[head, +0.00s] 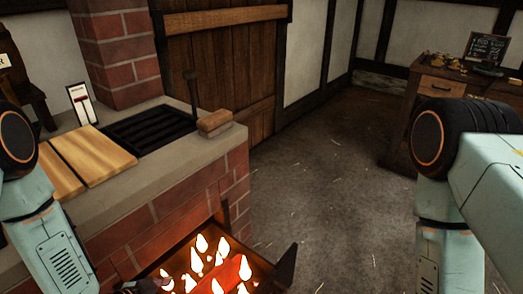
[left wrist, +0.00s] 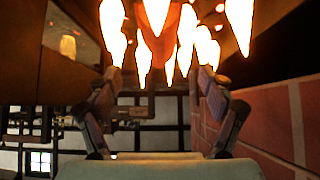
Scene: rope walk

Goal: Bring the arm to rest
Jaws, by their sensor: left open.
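My left arm (head: 55,255) comes in at the left of the head view and reaches down past the bottom edge by the brick hearth. In the left wrist view my left gripper (left wrist: 160,80) is open, its two fingers apart with nothing between the tips. Flames (left wrist: 185,40) and a glowing orange-red piece (left wrist: 155,45) show just beyond the fingertips; the picture looks upside down. My right arm (head: 455,185) is at the right of the head view; its gripper is out of view.
The fire (head: 205,262) burns in a dark tray low at the brick hearth (head: 165,205). A cabinet (head: 440,85) stands back right; floor between is clear.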

